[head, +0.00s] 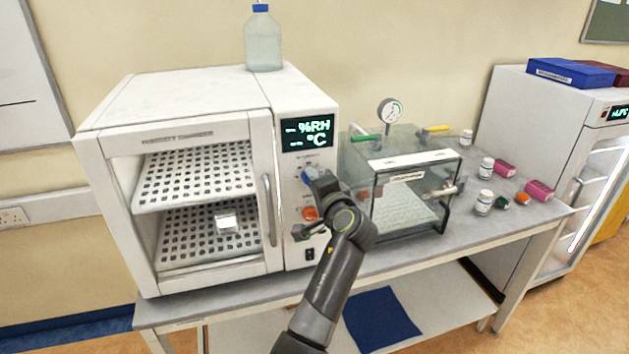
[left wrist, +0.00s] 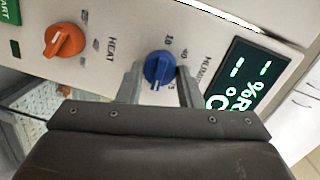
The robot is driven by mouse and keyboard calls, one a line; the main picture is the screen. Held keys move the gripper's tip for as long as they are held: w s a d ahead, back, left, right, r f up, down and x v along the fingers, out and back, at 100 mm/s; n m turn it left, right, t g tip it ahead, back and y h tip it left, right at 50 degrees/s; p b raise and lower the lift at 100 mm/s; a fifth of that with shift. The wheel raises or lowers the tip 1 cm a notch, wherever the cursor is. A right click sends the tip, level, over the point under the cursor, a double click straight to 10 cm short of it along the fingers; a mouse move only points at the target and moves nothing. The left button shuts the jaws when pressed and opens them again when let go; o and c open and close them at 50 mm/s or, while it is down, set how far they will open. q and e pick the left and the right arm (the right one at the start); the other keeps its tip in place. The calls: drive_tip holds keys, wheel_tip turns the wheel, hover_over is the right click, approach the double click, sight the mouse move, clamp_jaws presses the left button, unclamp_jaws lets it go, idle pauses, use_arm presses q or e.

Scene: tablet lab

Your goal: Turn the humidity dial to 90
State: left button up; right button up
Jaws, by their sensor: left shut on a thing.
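The blue humidity dial (head: 308,174) is on the control panel of the white humidity chamber (head: 170,95), below the display (head: 308,133) showing %RH and °C. In the left wrist view the dial (left wrist: 159,68) sits between my fingers, with scale numbers beside it, partly hidden. My left gripper (left wrist: 158,80) is shut on the dial, one finger at each side. In the head view my left gripper (head: 314,180) covers part of the panel. The dial's exact setting cannot be read. My right gripper is not in view.
An orange heat dial (head: 310,213) is below the blue one; it also shows in the left wrist view (left wrist: 64,40). A clear box with a gauge (head: 390,110) stands right of the chamber. Several small jars (head: 483,203) stand beyond it. A bottle (head: 263,40) stands on the chamber.

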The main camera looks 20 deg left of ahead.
use_arm(q)
drive_tip(key=shift+r, duration=0.35)
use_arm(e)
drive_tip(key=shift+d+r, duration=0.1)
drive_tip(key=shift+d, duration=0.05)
use_arm(q)
drive_tip(key=o, duration=0.7)
drive_tip(key=shift+w, duration=0.1)
drive_tip(key=shift+o, duration=1.4)
drive_tip(key=shift+f, duration=0.25)
